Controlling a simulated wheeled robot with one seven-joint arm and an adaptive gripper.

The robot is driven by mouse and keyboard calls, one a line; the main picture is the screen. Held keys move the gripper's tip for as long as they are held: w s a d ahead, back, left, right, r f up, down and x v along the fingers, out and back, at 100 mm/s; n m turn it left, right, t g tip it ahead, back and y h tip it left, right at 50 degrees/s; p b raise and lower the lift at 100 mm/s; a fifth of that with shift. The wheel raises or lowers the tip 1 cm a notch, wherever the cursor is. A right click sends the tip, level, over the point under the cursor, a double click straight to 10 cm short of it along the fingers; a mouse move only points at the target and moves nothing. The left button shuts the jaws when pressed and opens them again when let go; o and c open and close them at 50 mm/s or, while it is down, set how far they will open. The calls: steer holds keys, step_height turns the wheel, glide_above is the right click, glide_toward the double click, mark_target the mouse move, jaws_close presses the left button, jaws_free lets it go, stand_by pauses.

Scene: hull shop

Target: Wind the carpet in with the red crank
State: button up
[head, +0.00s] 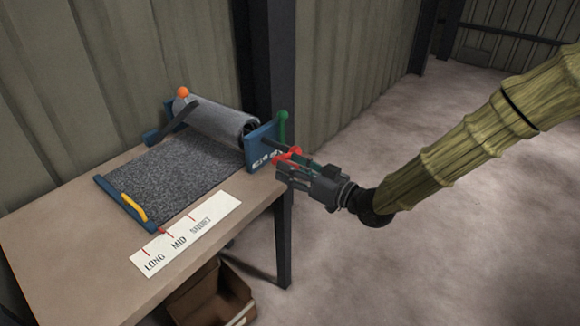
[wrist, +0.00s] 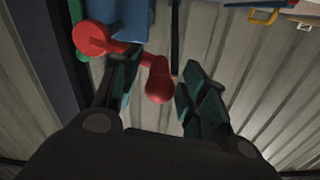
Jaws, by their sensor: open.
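The grey carpet (head: 180,172) lies partly unrolled on the table, its near end on a blue bar with a yellow handle (head: 134,207). The rest is wound on a roller (head: 215,118) between blue end brackets (head: 262,146). The red crank (head: 287,155) is on the right bracket's outer side. My gripper (head: 285,172) is beside it, off the table's right edge. In the wrist view, the crank's hub (wrist: 92,38) is at upper left, and its red knob (wrist: 159,82) lies between the open fingers (wrist: 157,90), with a gap to the right finger. Contact with the left finger is unclear.
A green-knobbed lever (head: 283,122) rises near the crank. An orange ball (head: 183,92) tops the left side. An open cardboard box (head: 210,300) is below. Floor at right is clear.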

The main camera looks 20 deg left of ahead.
steer(key=shift+w+a, duration=0.15)
steer(key=shift+a, duration=0.25)
jaws_close()
